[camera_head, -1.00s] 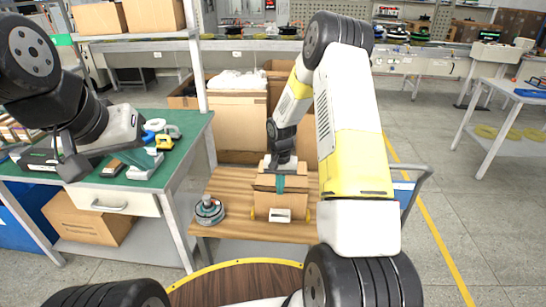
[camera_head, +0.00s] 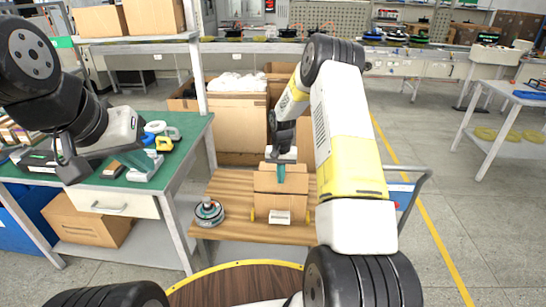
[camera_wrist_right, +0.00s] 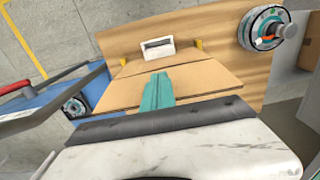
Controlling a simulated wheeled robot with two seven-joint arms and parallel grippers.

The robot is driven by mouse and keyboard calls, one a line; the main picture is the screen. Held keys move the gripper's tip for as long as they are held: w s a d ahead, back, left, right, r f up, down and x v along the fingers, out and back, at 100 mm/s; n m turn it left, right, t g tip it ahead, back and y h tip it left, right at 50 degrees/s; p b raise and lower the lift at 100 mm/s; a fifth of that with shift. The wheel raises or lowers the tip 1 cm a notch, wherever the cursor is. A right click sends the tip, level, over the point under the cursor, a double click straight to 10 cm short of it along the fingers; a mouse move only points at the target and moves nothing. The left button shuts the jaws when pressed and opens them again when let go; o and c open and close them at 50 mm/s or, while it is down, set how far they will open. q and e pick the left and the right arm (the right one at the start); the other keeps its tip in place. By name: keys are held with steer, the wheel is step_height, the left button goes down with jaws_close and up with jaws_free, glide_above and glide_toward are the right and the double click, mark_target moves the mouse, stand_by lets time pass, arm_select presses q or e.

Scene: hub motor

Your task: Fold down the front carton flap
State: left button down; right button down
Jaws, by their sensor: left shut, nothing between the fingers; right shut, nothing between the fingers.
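The brown carton (camera_head: 279,205) stands on a wooden-topped cart in the head view, with a white label on its front face. A tan front flap (camera_head: 265,181) shows above that face; its exact angle is hard to tell. My right gripper (camera_head: 281,174) is shut and empty, its teal fingertips pointing down at the flap's upper part. In the right wrist view, the teal fingers (camera_wrist_right: 157,92) overlap the tan flaps (camera_wrist_right: 185,83); I cannot tell whether they touch. My left gripper (camera_head: 72,168) is shut and empty over the green bench at the left.
A round hub motor (camera_head: 208,212) lies on the cart top (camera_head: 228,188) left of the carton; it also shows in the wrist view (camera_wrist_right: 262,28). The green bench (camera_head: 180,125) holds several tools. Large cardboard boxes (camera_head: 238,115) stand behind the cart.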

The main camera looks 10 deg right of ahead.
steer(key=w+d, duration=0.2)
steer(key=w, duration=0.5)
stand_by(0.5)
steer(key=shift+w+f, duration=0.1)
steer(key=shift+f, duration=0.1)
step_height(320, 180, down, 5)
stand_by(1.3)
step_height(320, 180, up, 9)
stand_by(0.8)
